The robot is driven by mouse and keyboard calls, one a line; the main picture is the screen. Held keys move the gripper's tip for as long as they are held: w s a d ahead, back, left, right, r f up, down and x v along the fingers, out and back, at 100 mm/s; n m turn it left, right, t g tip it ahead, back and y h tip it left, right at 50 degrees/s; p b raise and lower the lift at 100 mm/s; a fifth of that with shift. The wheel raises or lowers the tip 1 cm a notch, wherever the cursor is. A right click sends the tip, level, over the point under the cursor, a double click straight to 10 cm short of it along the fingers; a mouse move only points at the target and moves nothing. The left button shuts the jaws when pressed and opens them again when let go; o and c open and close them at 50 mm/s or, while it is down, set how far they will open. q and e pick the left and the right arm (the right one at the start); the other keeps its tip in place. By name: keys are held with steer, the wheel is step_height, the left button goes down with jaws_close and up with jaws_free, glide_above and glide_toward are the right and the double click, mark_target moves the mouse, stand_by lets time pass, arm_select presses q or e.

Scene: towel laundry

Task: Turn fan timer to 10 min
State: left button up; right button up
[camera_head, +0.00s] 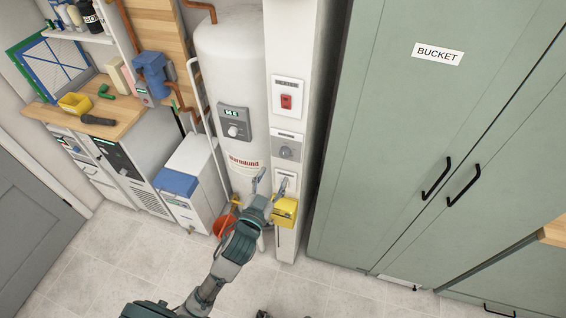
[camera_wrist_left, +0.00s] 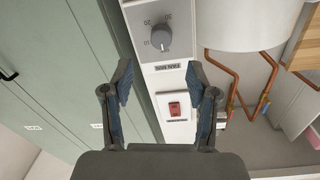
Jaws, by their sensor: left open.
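The fan timer is a grey round knob (camera_head: 286,152) on a light plate, on the narrow white column between the water heater and the green cabinet. The left wrist view shows the knob (camera_wrist_left: 161,38) upside down, with the numbers 10, 20 and 30 around it and a "FAN MIN" label. I cannot tell the exact pointer setting. My left gripper (camera_head: 272,182) is open and empty, just below the knob in the head view. In the wrist view its two fingers (camera_wrist_left: 158,75) are spread, with the knob beyond them.
A red heater switch (camera_head: 286,101) sits above the timer, and shows in the wrist view (camera_wrist_left: 174,108). The white water heater (camera_head: 230,70) stands left, the green cabinet (camera_head: 400,130) right. A yellow box (camera_head: 286,209) is on the column close to my left gripper.

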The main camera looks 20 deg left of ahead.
mark_target(284, 155)
arm_select(q)
steer(key=w, duration=0.5)
steer(key=w+p, duration=0.1)
steer(key=w, duration=0.2)
steer(key=shift+d+r, duration=0.1)
steer(key=shift+d, duration=0.25)
steer(key=shift+w+a, duration=0.15)
steer(key=shift+w, duration=0.2)
jaws_close()
